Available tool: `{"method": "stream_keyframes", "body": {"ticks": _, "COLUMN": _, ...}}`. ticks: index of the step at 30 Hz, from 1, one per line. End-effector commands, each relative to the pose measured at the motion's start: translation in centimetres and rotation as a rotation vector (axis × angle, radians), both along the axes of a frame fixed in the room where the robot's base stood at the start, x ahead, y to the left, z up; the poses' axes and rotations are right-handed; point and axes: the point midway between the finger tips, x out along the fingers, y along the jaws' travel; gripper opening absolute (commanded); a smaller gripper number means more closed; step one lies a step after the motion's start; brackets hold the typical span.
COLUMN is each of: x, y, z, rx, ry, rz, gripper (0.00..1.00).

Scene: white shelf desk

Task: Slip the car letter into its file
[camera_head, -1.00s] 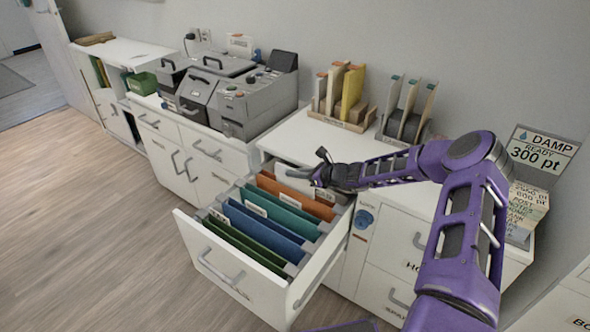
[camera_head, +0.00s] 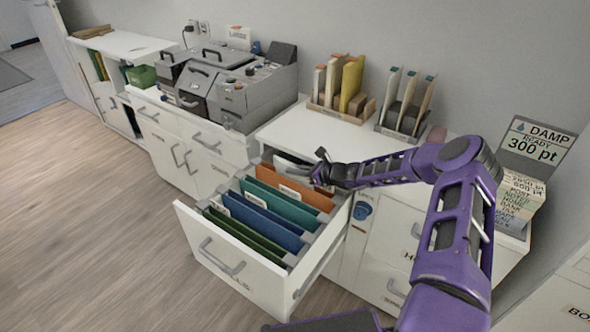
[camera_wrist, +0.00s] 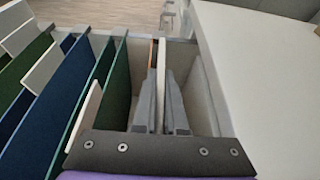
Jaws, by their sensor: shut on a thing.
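My gripper (camera_wrist: 160,128) is shut on a thin pale letter (camera_wrist: 161,72), held upright between the fingers in the wrist view. In the head view my gripper (camera_head: 318,172) is over the back of the open file drawer (camera_head: 222,256). The letter is just right of the orange file (camera_wrist: 151,52) in the wrist view; I cannot tell whether it is inside that file. The head view shows the orange file (camera_head: 295,190), teal file (camera_head: 278,208), blue file (camera_head: 262,224) and green file (camera_head: 243,233), with white tabs too small to read. The letter's lower edge is hidden.
The white desktop (camera_head: 310,135) lies behind the drawer, with a rack of books (camera_head: 342,90) and a divider rack (camera_head: 405,105) on it. A grey machine (camera_head: 235,85) stands left. A DAMP sign (camera_head: 538,145) is at the right. Floor left of the drawer is clear.

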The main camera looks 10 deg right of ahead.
Motion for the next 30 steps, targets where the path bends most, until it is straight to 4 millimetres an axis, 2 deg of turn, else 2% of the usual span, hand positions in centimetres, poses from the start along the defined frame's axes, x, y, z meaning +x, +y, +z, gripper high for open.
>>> {"method": "stream_keyframes", "body": {"ticks": 1, "x": -1.0, "y": 0.4, "z": -2.4, "rx": -0.005, "ry": 0.038, "rz": 0.003, "gripper": 0.00}}
{"method": "stream_keyframes", "body": {"ticks": 7, "x": -1.1, "y": 0.5, "z": -2.5, "rx": -0.004, "ry": 0.038, "rz": 0.005, "gripper": 0.00}}
{"method": "stream_keyframes", "body": {"ticks": 9, "x": -1.1, "y": 0.5, "z": -2.5, "rx": -0.004, "ry": 0.038, "rz": 0.006, "gripper": 0.18}}
{"method": "stream_keyframes", "body": {"ticks": 13, "x": -1.1, "y": 0.5, "z": -2.5, "rx": -0.004, "ry": 0.038, "rz": 0.006, "gripper": 0.42}}
{"method": "stream_keyframes", "body": {"ticks": 14, "x": -1.1, "y": 0.5, "z": -2.5, "rx": -0.004, "ry": 0.038, "rz": 0.006, "gripper": 0.44}}
{"method": "stream_keyframes", "body": {"ticks": 23, "x": -1.1, "y": 0.5, "z": -2.5, "rx": -0.004, "ry": 0.038, "rz": 0.006, "gripper": 0.44}}
{"method": "stream_keyframes", "body": {"ticks": 26, "x": -1.5, "y": -0.1, "z": -2.1, "rx": -0.004, "ry": 0.037, "rz": 0.004, "gripper": 0.44}}
{"method": "stream_keyframes", "body": {"ticks": 30, "x": -3.0, "y": -1.9, "z": -0.9, "rx": -0.004, "ry": 0.034, "rz": -0.001, "gripper": 0.44}}
